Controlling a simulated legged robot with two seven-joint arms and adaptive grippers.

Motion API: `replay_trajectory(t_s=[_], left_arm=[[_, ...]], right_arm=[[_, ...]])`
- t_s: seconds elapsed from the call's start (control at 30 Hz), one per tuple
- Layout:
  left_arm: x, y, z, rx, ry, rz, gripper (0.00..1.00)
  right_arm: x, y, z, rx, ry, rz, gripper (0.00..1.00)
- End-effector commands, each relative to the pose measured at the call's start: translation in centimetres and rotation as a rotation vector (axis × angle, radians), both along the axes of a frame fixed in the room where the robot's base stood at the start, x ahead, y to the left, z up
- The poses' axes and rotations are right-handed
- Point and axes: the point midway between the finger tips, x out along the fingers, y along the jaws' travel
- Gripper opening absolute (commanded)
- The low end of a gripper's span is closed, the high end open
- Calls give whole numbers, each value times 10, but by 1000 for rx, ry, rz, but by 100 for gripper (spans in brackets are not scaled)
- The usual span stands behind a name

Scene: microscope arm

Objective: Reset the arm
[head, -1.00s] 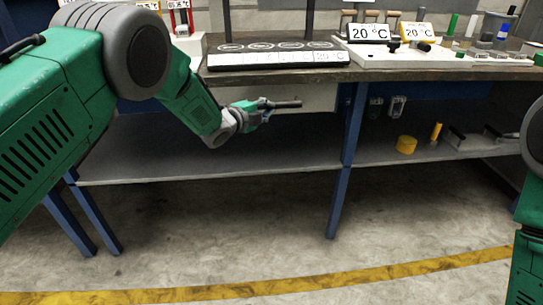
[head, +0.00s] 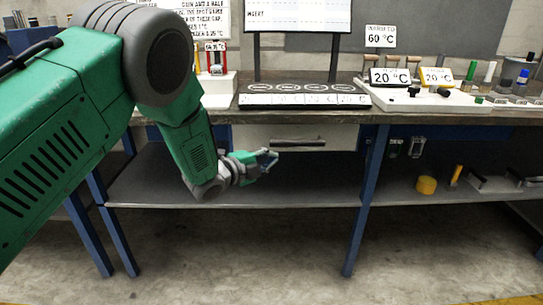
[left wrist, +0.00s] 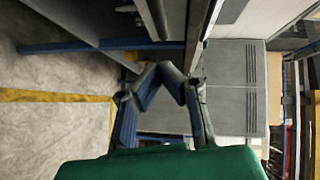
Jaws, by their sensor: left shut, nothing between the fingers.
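My left arm comes in from the left. Its gripper (head: 268,160) is shut and empty below the tabletop. In the head view it is just left of and a little below the dark bar handle (head: 298,142) of a pale drawer (head: 340,134); I see a gap between them. In the left wrist view the gripper's fingers (left wrist: 168,74) lean together at the tips with nothing held. My own left arm is the only arm in view; I see no microscope arm. My right gripper is out of view.
The workbench top (head: 430,115) carries a dark block with round marks (head: 305,87), a white board with 20 °C signs (head: 425,100) and several bottles at right. Blue legs (head: 366,200) support the bench. The floor in front is clear.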

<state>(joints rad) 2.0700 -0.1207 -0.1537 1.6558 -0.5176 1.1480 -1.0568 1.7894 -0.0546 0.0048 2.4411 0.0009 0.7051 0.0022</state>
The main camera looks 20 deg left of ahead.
Motion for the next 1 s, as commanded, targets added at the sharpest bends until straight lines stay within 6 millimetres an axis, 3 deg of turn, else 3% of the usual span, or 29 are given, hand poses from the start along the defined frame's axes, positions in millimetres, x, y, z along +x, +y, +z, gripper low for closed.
replay_trajectory(t_s=[0.13, 0.27, 0.4, 0.47, 0.6, 0.8, 0.9, 1.0], left_arm=[[-17, 7, -20, -42, 79, 37, 0], [-56, 21, -77, -165, 301, 161, 0], [-131, 41, -151, -344, 615, 380, 0], [-168, 47, -177, -412, 741, 485, 0], [-266, 60, -224, -551, 1011, 757, 0], [-401, 71, -249, -680, 1292, 1163, 0], [-449, 74, -249, -710, 1368, 1321, 0], [-477, 75, -246, -726, 1407, 1420, 0]], right_arm=[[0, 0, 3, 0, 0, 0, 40], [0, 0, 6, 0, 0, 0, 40], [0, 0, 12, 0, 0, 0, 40], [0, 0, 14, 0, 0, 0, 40], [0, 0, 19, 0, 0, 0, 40], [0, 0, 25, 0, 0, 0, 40], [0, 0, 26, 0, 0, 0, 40], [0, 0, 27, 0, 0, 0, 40]])
